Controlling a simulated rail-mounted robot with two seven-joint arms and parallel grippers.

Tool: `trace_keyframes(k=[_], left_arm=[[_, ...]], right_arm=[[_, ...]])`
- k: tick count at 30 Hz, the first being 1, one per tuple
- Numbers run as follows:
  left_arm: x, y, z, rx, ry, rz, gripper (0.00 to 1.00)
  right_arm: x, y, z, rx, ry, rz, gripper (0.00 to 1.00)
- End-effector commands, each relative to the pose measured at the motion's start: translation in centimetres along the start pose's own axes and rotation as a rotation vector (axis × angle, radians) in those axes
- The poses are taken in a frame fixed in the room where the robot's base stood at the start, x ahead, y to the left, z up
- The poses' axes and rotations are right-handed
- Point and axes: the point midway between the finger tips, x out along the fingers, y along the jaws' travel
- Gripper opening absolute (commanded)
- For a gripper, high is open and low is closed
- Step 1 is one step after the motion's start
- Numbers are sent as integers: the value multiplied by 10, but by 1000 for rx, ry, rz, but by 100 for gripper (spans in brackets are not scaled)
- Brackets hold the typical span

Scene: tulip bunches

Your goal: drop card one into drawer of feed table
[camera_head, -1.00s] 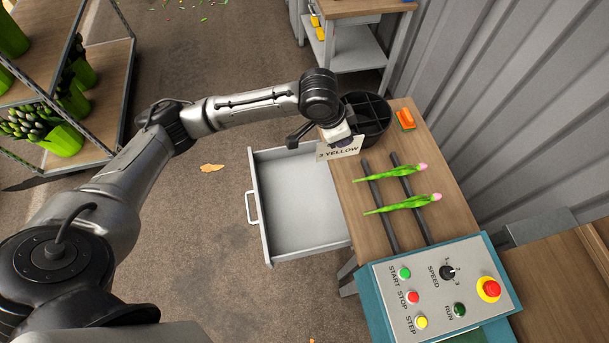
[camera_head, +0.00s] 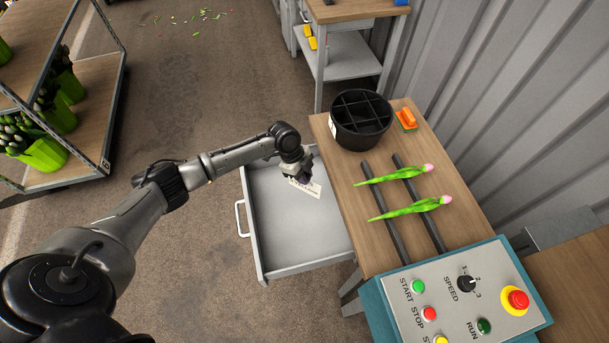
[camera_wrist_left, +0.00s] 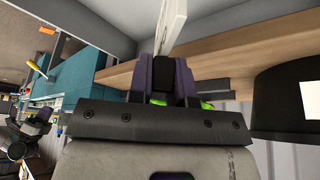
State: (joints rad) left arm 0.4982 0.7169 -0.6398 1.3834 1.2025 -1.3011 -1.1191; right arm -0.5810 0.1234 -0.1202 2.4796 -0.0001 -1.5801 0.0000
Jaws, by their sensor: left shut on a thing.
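The card (camera_head: 307,187) is a small white label with dark print; in the earlier head view it reads "3 YELLOW". My left gripper (camera_head: 301,179) is shut on it, over the open drawer (camera_head: 300,232) of the feed table. The card also shows edge-on in the left wrist view (camera_wrist_left: 172,25), between the fingers (camera_wrist_left: 161,75). The grey drawer is pulled out to the left of the wooden feed table (camera_head: 345,180), and its visible floor is bare. The gap between card and drawer floor is hard to judge.
A black divided bucket (camera_head: 361,120) and an orange-handled item (camera_head: 406,119) stand at the table's far end. Two pink tulips (camera_head: 412,208) lie across dark rails. A control box (camera_head: 455,300) is at the near end. A plant rack (camera_head: 75,150) stands at left.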

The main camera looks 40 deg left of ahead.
Motion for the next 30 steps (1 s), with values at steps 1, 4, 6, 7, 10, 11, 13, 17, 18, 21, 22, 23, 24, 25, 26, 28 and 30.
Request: trace_keyframes(k=[1,4,6,7,10,11,13,17,18,21,22,23,24,25,26,28,30], left_arm=[[5,0,2,0,0,0,0],[12,0,5,0,0,0,0],[18,0,7,0,0,0,0],[21,0,8,0,0,0,0],[31,0,12,0,-1,0,0],[34,0,14,0,-1,0,0],[40,0,16,0,-1,0,0],[49,0,20,0,-1,0,0],[51,0,21,0,-1,-1,0],[52,0,22,0,-1,-1,0],[52,0,21,0,-1,-1,0],[52,0,21,0,-1,-1,0],[51,0,21,0,-1,-1,0],[51,0,21,0,-1,-1,0],[51,0,21,0,-1,-1,0],[51,0,21,0,-1,-1,0],[51,0,21,0,-1,-1,25]], right_arm=[[4,0,1,0,0,0,0],[11,0,3,0,1,0,0],[17,-1,5,0,1,0,0],[20,-1,6,0,1,0,0],[29,-1,9,0,1,0,0],[32,-1,10,1,1,0,0],[38,-2,12,1,1,-1,0],[47,-2,14,3,1,-2,0],[48,-3,15,3,2,-2,0],[49,-3,15,5,2,-4,0],[49,-3,15,5,2,-4,0],[49,-3,15,6,2,-4,0],[49,-4,15,6,2,-4,0],[48,-4,15,6,2,-4,0],[48,-4,15,6,2,-4,0],[48,-4,15,6,2,-4,0],[48,-4,15,6,2,-4,0]])
